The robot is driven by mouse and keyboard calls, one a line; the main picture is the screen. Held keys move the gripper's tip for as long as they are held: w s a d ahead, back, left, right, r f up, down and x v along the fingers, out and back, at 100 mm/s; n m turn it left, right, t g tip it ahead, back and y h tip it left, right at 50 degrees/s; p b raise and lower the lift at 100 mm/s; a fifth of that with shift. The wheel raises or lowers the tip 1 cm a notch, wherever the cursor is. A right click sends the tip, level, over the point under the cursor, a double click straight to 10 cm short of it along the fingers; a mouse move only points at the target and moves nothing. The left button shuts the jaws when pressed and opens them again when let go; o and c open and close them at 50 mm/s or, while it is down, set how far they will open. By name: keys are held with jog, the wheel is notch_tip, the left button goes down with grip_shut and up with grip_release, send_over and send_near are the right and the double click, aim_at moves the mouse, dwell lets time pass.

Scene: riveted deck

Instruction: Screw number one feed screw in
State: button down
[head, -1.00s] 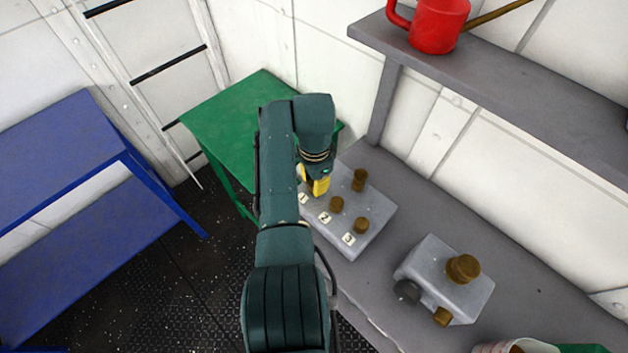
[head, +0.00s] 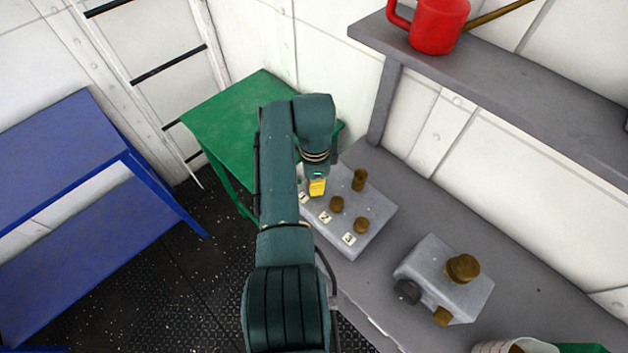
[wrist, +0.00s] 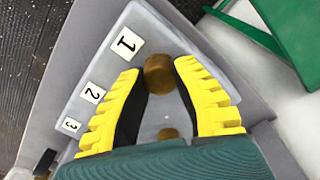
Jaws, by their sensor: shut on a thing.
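The number one feed screw is a brown round knob, seen in the wrist view (wrist: 158,73) beside the white label 1 (wrist: 127,43) on a grey block (head: 345,250). My gripper (head: 317,187) points down at that corner of the block. Its yellow-and-black fingers also show in the wrist view (wrist: 160,80), shut on the knob from both sides. In the head view the fingers hide the knob. How deep the screw sits cannot be told. The number two screw (head: 336,203) and number three screw (head: 361,225) stand by their labels. A taller brown fitting (head: 360,180) stands behind.
The block stands on a grey bench (head: 400,190). A second grey block (head: 440,280) with brown knobs and a dark knob is to its right. A shelf with a red can (head: 437,25) overhangs the bench. A green table (head: 225,120) is behind my arm.

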jog(key=shift+w+d+r, duration=0.1)
jog(key=shift+d+r, duration=0.05)
jog(key=shift+r, duration=0.15)
jog(key=c, duration=0.8)
grip_release()
jog(key=shift+d, duration=0.1)
jog(key=shift+c, duration=0.2)
jog(key=shift+o, duration=0.5)
jog(key=shift+f, duration=0.2)
notch_tip(320, 180, up, 12)
